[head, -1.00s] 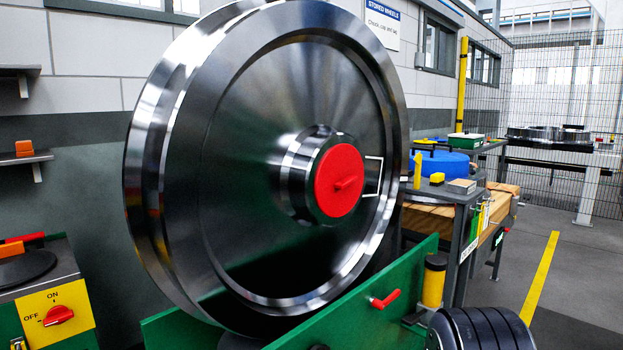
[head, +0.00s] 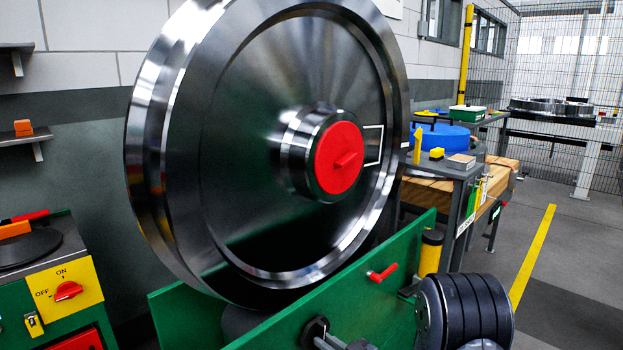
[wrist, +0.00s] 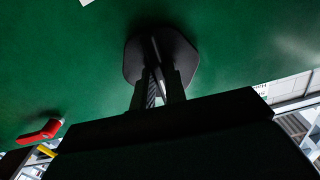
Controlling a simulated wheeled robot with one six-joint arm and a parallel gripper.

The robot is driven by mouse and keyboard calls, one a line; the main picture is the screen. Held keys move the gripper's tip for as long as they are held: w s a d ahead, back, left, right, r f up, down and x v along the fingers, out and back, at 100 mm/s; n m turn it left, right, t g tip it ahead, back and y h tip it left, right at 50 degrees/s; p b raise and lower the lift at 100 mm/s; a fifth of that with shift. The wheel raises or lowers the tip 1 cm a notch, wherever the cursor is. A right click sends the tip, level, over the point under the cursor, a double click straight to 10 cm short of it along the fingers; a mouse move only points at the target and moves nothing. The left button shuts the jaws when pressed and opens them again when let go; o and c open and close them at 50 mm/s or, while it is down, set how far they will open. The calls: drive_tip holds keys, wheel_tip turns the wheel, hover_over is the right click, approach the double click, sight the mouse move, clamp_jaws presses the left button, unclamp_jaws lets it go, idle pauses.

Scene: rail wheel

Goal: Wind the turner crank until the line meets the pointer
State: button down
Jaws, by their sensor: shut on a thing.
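The big steel wheel (head: 235,150) stands upright in the green turner frame (head: 400,262), with a red hub cap (head: 337,160). A white outlined mark (head: 373,146) is on its face, right of the hub. A yellow upright piece (head: 417,146) shows just past the wheel's right edge; I cannot tell if it is the pointer. A dark crank knob (head: 313,331) is low on the green panel, and shows in the wrist view (wrist: 188,62) against green. My gripper (wrist: 157,72) is shut on this knob; in the head view my gripper (head: 325,338) is partly cut off.
A red lever (head: 383,273) sticks out of the panel right of the knob. A control box with a red switch (head: 68,291) is at left. A bench (head: 465,170) stands behind; the floor at right is open.

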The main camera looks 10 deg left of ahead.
drive_tip(key=shift+m+p, duration=0.4)
drive_tip(key=shift+m, duration=0.8)
drive_tip(key=c, duration=1.3)
unclamp_jaws()
drive_tip(key=shift+b+v, duration=0.5)
drive_tip(key=shift+v, duration=3.05)
drive_tip(key=shift+a, duration=0.1)
drive_tip(key=p+x, duration=0.1)
drive_tip(key=x, duration=0.6)
